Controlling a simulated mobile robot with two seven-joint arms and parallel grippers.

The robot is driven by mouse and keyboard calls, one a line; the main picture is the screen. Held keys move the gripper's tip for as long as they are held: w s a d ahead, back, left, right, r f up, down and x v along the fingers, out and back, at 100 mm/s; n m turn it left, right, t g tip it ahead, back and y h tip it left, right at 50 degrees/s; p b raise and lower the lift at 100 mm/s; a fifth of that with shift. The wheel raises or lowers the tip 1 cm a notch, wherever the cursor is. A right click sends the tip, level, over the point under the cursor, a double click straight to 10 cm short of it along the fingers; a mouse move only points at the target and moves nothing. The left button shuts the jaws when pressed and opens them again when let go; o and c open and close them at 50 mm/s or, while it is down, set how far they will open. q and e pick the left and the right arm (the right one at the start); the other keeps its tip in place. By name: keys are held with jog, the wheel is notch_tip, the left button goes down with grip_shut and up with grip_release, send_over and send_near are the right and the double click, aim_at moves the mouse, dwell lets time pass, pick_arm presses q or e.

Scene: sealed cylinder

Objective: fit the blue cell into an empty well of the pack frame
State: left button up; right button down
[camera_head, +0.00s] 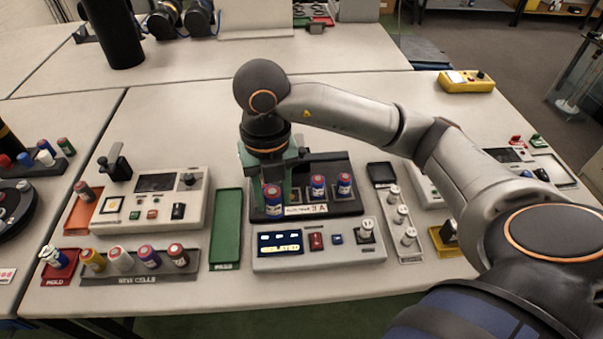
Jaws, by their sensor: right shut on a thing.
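The pack frame (340,210) is a dark tray with a label on its front edge, near the middle of the table. Two blue cells with red tops stand upright in it, a middle one (317,190) and a right one (344,186). My right gripper (272,183) points down over the frame's left part. It is shut on a blue cell (273,205) with a red band, held upright at the front left of the frame. I cannot tell whether this cell is seated in a well. My left gripper is not in view.
A tester with a blue display (280,242) stands just in front of the frame. An empty green tray (227,228) lies to the left. A new-cells rack (130,276) and a red hold tray (58,270) are at front left. A grey strip with pale cells (408,240) stands right.

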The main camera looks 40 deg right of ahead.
jog(key=shift+d, duration=0.1)
jog(key=shift+w+d+f, duration=0.1)
jog(key=shift+w+d, duration=0.1)
jog(key=shift+d, duration=0.05)
jog(key=w+d+f, duration=0.4)
jog(key=f, duration=0.1)
jog(key=w+d+f, duration=0.5)
jog(key=shift+w+d, duration=0.2)
jog(key=shift+d, duration=0.1)
notch_tip(320, 180, down, 2)
jog(key=shift+f, duration=0.35)
jog(key=shift+f, duration=0.1)
